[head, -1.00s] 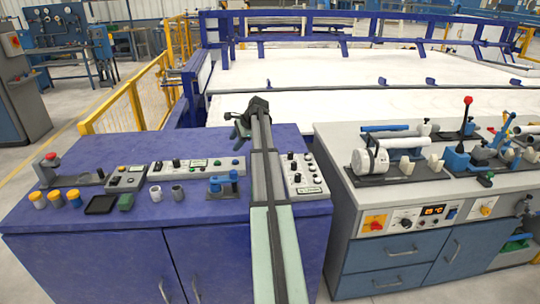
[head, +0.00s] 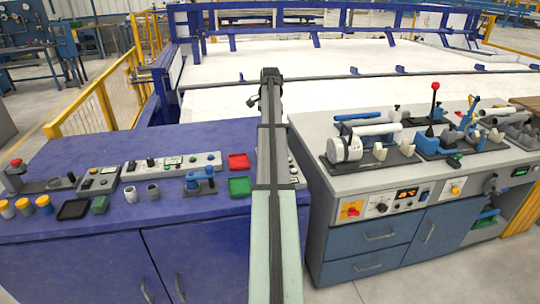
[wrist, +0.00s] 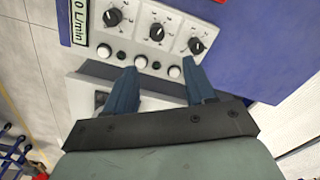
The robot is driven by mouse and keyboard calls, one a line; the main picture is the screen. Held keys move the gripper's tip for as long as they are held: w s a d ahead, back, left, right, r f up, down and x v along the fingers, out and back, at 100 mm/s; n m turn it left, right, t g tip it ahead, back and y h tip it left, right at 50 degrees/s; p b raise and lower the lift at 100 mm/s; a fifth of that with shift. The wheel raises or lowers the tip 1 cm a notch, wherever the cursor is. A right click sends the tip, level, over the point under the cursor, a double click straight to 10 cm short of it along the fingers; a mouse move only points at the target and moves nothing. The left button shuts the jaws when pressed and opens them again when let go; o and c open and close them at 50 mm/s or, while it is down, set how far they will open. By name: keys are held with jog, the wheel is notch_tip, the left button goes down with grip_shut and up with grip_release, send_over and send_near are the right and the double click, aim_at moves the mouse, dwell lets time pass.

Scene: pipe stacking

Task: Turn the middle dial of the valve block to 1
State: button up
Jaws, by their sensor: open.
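The valve block (wrist: 140,52) shows in the wrist view as a pale panel with three dark dials in a row, and white and black buttons below them. The middle dial (wrist: 157,31) has a printed scale around it; the digits are too small to read. My gripper (wrist: 160,78) is open and empty, its two blue fingers apart below the row of dials, over the button side. The fingers look clear of the middle dial. In the head view the arm covers most of the block; only a sliver of it (head: 293,172) shows right of the arm. My gripper cannot be made out there.
The grey bench (head: 345,190) on the right holds pipe fixtures. A gap separates the benches.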

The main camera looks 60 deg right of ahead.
jog(key=shift+n, duration=0.4)
jog(key=f, duration=1.3)
jog(key=shift+a+f, duration=0.2)
jog(key=shift+f, duration=0.2)
grip_shut()
